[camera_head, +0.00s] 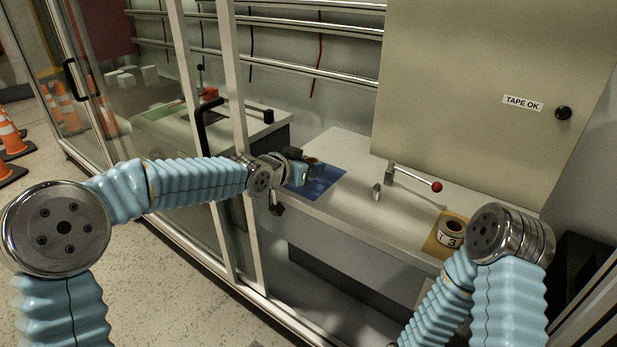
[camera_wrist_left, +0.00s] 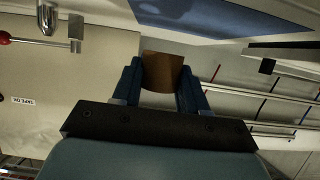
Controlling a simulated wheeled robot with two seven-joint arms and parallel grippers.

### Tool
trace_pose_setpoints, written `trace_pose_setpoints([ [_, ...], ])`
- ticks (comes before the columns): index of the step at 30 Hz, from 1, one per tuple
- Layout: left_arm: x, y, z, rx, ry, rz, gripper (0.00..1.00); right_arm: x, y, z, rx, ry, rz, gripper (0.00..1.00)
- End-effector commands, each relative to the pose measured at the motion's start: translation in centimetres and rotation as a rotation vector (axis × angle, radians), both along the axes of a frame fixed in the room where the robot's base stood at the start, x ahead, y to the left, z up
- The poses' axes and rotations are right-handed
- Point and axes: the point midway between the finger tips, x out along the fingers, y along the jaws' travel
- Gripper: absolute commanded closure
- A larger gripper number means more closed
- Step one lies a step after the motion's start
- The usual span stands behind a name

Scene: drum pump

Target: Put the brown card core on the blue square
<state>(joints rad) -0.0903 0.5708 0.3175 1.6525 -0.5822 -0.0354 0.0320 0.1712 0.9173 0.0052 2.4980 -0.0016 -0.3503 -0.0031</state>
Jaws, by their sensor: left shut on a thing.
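The brown card core (camera_wrist_left: 162,72) is between the two fingers of my left gripper (camera_wrist_left: 161,88) in the left wrist view. The gripper (camera_head: 303,168) is shut on it. In the head view only a small brown part of the core (camera_head: 313,160) shows behind the gripper. The blue square (camera_head: 326,182) lies on the pale counter, and the gripper is over its far left part. The blue square also shows in the left wrist view (camera_wrist_left: 225,17), apart from the core in the picture. I cannot tell whether the core touches it. My right gripper is out of view.
A roll marked 1 3 (camera_head: 452,232) sits on an orange square (camera_head: 436,246). A red-knobbed lever (camera_head: 412,178) stands on the counter (camera_head: 350,215) between the squares. A glass door frame (camera_head: 243,130) is close to my left arm. A cabinet labelled TAPE OK (camera_head: 470,110) stands behind.

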Motion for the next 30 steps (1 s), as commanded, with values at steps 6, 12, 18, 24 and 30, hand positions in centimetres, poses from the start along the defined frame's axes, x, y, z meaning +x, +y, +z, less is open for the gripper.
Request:
trace_pose_setpoints([
  [6,0.6,-0.1,-3.2,0.002,0.002,-0.001,0.86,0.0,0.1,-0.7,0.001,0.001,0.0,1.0],
  [12,0.7,0.0,-3.8,0.001,-0.001,0.0,0.86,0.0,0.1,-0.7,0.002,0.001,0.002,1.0],
  [18,0.7,0.0,-4.2,0.0,0.0,0.0,0.86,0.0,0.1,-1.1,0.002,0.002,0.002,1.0],
  [24,0.7,0.0,-4.1,0.001,0.001,0.0,0.32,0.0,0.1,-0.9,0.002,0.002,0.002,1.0],
  [30,0.7,0.0,-4.1,0.001,0.001,0.0,0.32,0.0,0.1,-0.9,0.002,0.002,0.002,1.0],
])
